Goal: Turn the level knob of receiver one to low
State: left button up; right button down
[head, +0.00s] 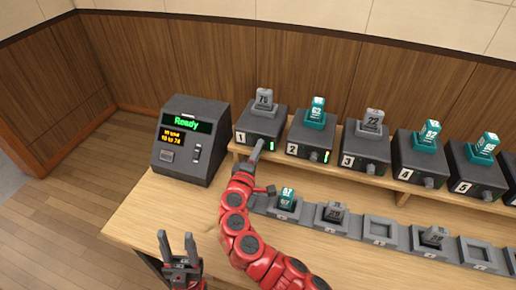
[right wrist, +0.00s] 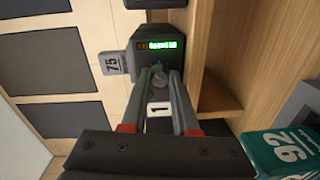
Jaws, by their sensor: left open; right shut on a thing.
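Receiver one (head: 262,122) is a dark box on the raised shelf, marked 1, with a grey block numbered 75 on top. It also shows in the right wrist view (right wrist: 150,32), its small level display (right wrist: 162,45) lit mostly green. My right gripper (head: 257,147) is at the front of receiver one, shut on its level knob (right wrist: 160,79). In the right wrist view its two fingers stand on either side of the knob, which is partly hidden; its exact angle is hard to tell. My left gripper (head: 178,246) is open and empty, low in front of the table.
A console (head: 190,140) with a green "Ready" screen stands left of receiver one. Several more numbered receivers, such as receiver two (head: 310,141), line the shelf to the right. A row of dark cradles (head: 380,229) lies below, some holding blocks.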

jog(key=shift+a+f+m+t+p, duration=0.1)
jog(key=shift+m+t+p, duration=0.15)
jog(key=shift+m+p, duration=5.85)
jog(key=shift+a+f+m+t+p, duration=0.2)
jog(key=shift+m+p, duration=0.7)
jog(key=shift+m, duration=10.4)
jog(key=shift+d+r, duration=0.15)
jog(key=c, duration=0.7)
grip_release()
